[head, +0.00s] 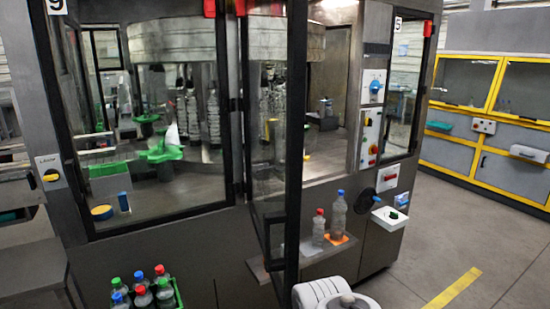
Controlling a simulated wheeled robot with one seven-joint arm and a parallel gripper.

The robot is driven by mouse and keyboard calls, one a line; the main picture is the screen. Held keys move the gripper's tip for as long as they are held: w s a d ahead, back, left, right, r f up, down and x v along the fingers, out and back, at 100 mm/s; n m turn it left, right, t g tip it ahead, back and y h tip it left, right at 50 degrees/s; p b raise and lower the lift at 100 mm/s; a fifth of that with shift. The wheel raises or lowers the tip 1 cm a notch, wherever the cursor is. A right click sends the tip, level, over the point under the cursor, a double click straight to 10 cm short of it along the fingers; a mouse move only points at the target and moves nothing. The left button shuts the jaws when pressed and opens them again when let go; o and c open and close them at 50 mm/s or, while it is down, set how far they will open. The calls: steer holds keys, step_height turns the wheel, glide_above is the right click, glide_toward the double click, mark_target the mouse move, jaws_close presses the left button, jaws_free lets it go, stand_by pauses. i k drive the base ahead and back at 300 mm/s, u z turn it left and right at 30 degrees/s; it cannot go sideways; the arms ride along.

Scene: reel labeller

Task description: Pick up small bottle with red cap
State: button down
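A small clear bottle with a red cap (319,228) stands upright on the narrow ledge at the front of the labeller. A taller clear bottle with a blue cap (338,215) stands just right of and behind it, close by. In the green crate (179,294) at the lower left are several more bottles, including a red-capped one (163,291). Rounded white parts of my own arm show at the bottom edge, below the ledge. My gripper's fingers are not visible.
A dark-framed glass door (296,130) stands open just left of the ledge bottles. An orange patch (342,240) lies under the blue-capped bottle. A white box (389,219) juts out to the right. Open floor with a yellow stripe (453,289) lies at the right.

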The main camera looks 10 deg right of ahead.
mark_target(317, 238)
steer(key=z, duration=1.55)
steer(key=i, duration=2.4)
steer(key=u, duration=4.15)
